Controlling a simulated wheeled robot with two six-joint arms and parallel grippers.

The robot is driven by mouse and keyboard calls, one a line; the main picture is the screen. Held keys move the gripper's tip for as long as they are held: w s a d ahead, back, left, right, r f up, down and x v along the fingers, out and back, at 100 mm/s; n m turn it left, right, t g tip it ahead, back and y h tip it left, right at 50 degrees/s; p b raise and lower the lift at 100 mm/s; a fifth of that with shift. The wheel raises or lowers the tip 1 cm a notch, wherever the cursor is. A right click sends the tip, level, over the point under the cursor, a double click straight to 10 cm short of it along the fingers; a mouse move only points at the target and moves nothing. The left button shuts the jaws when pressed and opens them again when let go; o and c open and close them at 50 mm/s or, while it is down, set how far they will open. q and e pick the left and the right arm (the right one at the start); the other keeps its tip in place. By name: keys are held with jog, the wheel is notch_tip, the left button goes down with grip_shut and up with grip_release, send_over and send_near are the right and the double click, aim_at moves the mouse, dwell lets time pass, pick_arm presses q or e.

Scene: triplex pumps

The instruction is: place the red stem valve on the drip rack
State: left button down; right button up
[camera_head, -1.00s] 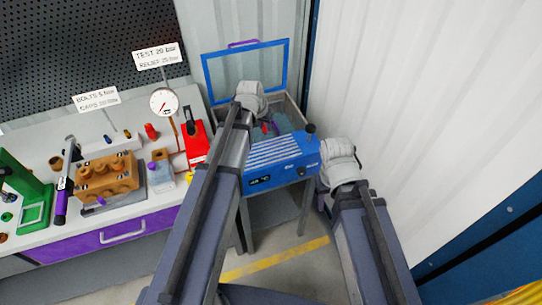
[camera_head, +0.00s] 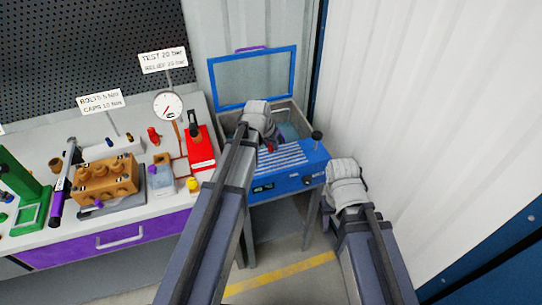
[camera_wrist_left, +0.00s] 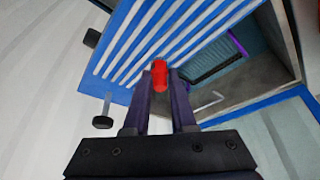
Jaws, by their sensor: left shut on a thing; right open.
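The red stem valve (camera_wrist_left: 160,75) is between the fingertips of my left gripper (camera_wrist_left: 160,85) in the left wrist view. In the head view a bit of the valve (camera_head: 270,148) shows below my left wrist. The drip rack (camera_head: 284,155) is the white-slatted top at the front of the blue washer. In the left wrist view the valve is in front of the slats of the rack (camera_wrist_left: 150,40), near its edge by the tank opening. I cannot tell whether it touches them.
The washer's blue-framed lid (camera_head: 252,78) stands open behind the tank. A dark basket (camera_wrist_left: 215,60) sits in the tank. A black knob (camera_head: 317,135) rises at the washer's right corner. The workbench (camera_head: 135,225) at left holds a brown pump block (camera_head: 105,180) and a red tool (camera_head: 200,150).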

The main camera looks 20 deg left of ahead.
aim_at(270, 149)
pick_arm(q)
jog(key=shift+f+b, duration=1.8)
jog(key=shift+f, duration=0.1)
jog(key=shift+f, duration=0.15)
jog(key=c, duration=0.7)
grip_release()
jog(key=shift+c, duration=0.2)
